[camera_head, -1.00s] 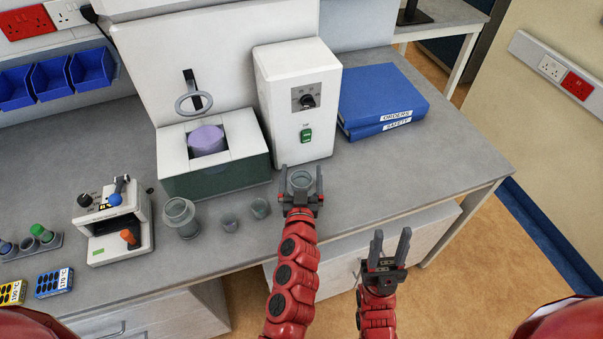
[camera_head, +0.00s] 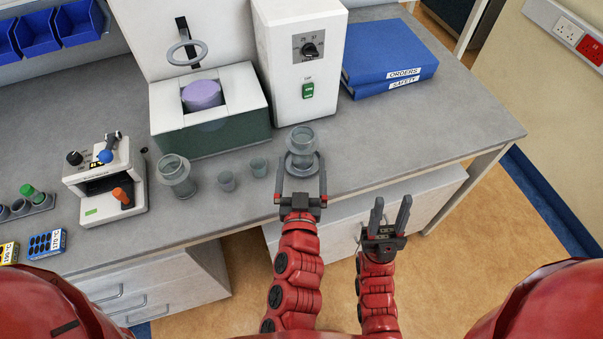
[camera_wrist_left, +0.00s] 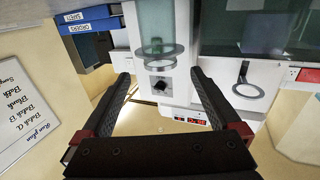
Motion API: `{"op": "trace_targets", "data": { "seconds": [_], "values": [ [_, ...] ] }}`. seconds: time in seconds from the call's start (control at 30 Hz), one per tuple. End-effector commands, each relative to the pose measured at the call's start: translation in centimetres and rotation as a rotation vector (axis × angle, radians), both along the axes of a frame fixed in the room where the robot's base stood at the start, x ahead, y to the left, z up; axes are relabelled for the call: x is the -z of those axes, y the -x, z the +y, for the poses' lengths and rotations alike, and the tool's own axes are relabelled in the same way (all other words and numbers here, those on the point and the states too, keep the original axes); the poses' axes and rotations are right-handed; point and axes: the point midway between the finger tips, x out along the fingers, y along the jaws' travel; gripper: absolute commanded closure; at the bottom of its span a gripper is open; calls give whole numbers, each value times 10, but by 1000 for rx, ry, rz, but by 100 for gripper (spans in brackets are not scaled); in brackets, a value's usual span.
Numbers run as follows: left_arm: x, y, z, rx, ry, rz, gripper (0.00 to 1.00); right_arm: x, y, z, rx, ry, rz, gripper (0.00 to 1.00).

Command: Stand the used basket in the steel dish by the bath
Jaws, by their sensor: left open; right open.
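The used basket (camera_head: 303,138), a clear grey cylinder with a rim, stands upright by the front right of the white and green bath (camera_head: 215,140). A wider grey ring around its lower part looks like the steel dish (camera_head: 300,169); its base is partly hidden, so the seating is unclear. The basket also shows in the left wrist view (camera_wrist_left: 160,22), upside down. My left gripper (camera_head: 300,172) is open, its fingers in front of and flanking the basket's lower part, not visibly gripping. My right gripper (camera_head: 390,213) is open and empty, in front of the bench edge.
Blue binders (camera_head: 390,75) lie at the back right. The bench right of the basket is clear.

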Motion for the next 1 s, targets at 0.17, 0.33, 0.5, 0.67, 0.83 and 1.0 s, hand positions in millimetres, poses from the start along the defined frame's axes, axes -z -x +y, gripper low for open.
{"op": "trace_targets", "data": {
  "seconds": [0.17, 0.33, 0.5, 0.67, 0.83, 1.0],
  "values": [
    [1, 5, 0, 0, -1, 2, 3, 4, 0, 0, 0, 0, 0, 56],
    [-2, 4, -6, 24, -5, -17, 3, 3, 0, 0, 0, 0, 0, 56],
    [-24, 4, -57, 226, -22, -192, 3, 3, 0, 0, 0, 0, 0, 56],
    [-56, 27, -88, 449, 1, -515, 3, 3, 0, 0, 0, 0, 0, 56],
    [-82, 61, -29, 454, 65, -884, 3, 3, 0, 0, 0, 0, 0, 56],
    [-91, 101, 79, 250, 67, -1195, 3, 3, 0, 0, 0, 0, 0, 56]
  ]
}}
